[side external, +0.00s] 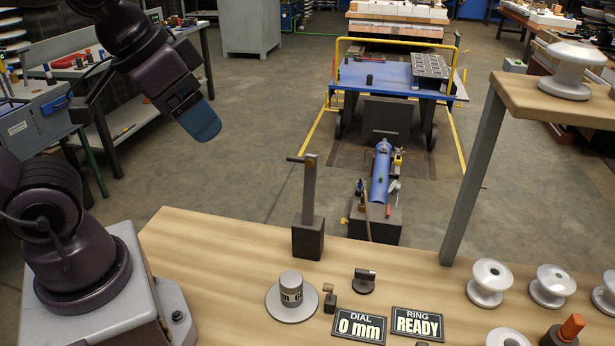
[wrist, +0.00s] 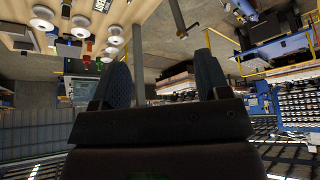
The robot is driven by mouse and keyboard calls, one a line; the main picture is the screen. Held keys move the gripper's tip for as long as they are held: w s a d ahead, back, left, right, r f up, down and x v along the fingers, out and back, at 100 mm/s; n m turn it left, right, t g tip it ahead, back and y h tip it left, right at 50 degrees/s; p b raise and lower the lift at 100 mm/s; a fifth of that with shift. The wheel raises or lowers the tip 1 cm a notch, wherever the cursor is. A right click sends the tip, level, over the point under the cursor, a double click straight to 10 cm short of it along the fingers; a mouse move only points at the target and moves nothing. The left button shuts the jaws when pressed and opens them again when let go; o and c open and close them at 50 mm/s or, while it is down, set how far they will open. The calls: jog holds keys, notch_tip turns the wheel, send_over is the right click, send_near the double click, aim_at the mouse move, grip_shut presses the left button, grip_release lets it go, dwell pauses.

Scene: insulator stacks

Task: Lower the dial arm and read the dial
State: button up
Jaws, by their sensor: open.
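A grey upright arm (side external: 309,192) with a short peg at its top left stands on a dark block (side external: 308,241) on the wooden bench; it looks like the dial arm, raised. The black sign marked DIAL (side external: 359,326) reads 0 mm. A sign beside it (side external: 417,323) reads RING READY. A round grey base with a small cylinder (side external: 291,289) sits left of the signs. My gripper (side external: 203,122), with blue fingers, is high at the upper left, well apart from the arm and bench. In the wrist view my gripper (wrist: 162,75) is open and empty.
White spool-shaped insulators (side external: 490,283) stand at the bench's right, near an orange-topped piece (side external: 571,327). A raised wooden shelf (side external: 560,100) on a grey post (side external: 474,180) bears another insulator (side external: 571,68). A small black knob (side external: 365,281) stands behind the signs. The bench's left part is clear.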

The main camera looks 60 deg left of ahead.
jog(key=shift+a+f, duration=0.1)
jog(key=c, duration=0.5)
jog(key=w+a+g, duration=0.1)
jog(key=w, duration=0.1)
jog(key=w+f+g, duration=0.1)
jog(key=w, duration=0.1)
jog(key=w+a, duration=0.1)
jog(key=w, duration=0.1)
jog(key=shift+w+a+f+g, duration=0.15)
jog(key=shift+w+a+g, duration=0.15)
jog(key=shift+g, duration=0.1)
jog(key=shift+c, duration=0.4)
jog(key=w+a+m+g, duration=0.45)
jog(key=w+m, duration=0.45)
jog(key=w, duration=0.3)
jog(key=shift+t+h, duration=0.4)
jog(key=shift+t, duration=0.05)
jog(key=f, duration=1.2)
jog(key=shift+s+d+f, duration=0.15)
jog(key=shift+s+f, duration=0.2)
jog(key=shift+s, duration=0.05)
grip_shut()
